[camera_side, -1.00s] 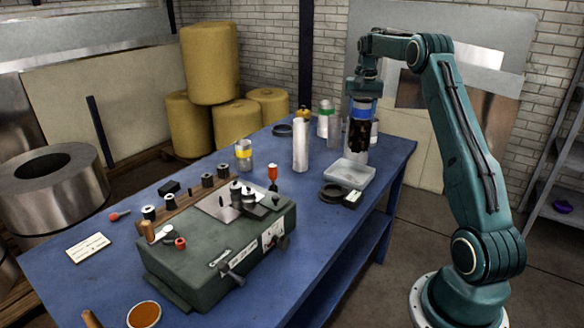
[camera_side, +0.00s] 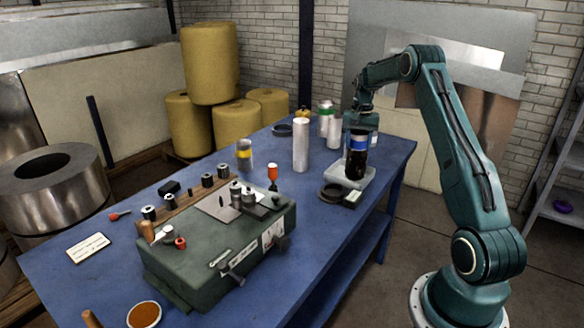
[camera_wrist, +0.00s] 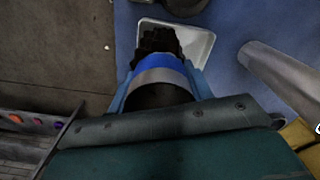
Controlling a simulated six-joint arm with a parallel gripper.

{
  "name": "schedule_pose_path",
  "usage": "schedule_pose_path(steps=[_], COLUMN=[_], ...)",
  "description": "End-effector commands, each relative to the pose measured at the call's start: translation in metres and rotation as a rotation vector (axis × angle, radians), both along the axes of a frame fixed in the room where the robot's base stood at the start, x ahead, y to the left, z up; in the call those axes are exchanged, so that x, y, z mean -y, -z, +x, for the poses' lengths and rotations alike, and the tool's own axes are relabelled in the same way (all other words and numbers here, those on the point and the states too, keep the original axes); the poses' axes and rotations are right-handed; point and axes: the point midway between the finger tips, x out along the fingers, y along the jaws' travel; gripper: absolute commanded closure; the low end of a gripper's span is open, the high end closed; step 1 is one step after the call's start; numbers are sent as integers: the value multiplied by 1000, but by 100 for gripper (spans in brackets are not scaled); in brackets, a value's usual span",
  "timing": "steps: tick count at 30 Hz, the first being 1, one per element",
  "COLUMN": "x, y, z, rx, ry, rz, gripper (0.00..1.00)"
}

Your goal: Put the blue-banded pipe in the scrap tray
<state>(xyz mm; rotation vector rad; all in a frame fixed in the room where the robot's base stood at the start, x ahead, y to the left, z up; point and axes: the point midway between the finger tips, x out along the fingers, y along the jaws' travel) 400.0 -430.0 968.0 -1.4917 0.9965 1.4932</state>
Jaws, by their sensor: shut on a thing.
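The blue-banded pipe (camera_side: 357,150) is upright, with a blue band near its top and a dark, ragged-looking lower part. My gripper (camera_side: 359,131) is shut on it near the band. In the side view the pipe stands over the scrap tray (camera_side: 368,180), a shallow pale tray. Its lower end overlaps the tray area; whether it touches the tray floor I cannot tell. In the wrist view the pipe (camera_wrist: 158,68) points away from my gripper (camera_wrist: 160,92), with the tray (camera_wrist: 203,42) behind its far end.
A plain silver pipe (camera_side: 300,146) stands left of the tray. A green-banded pipe (camera_side: 325,121) stands behind, and a yellow-banded one (camera_side: 244,155) farther left. A dark ring (camera_side: 331,193) lies just in front of the tray. A green machine (camera_side: 215,245) fills the near table.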

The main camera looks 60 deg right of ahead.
Motion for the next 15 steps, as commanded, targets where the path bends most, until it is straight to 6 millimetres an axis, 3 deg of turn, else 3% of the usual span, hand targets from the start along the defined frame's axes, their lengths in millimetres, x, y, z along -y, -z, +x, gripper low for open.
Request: schedule_pose_path(steps=[7,15], x=[0,0], y=[27,29], z=[0,0], rx=[0,0], ry=[0,0], rz=[1,-1], gripper=[77,77])
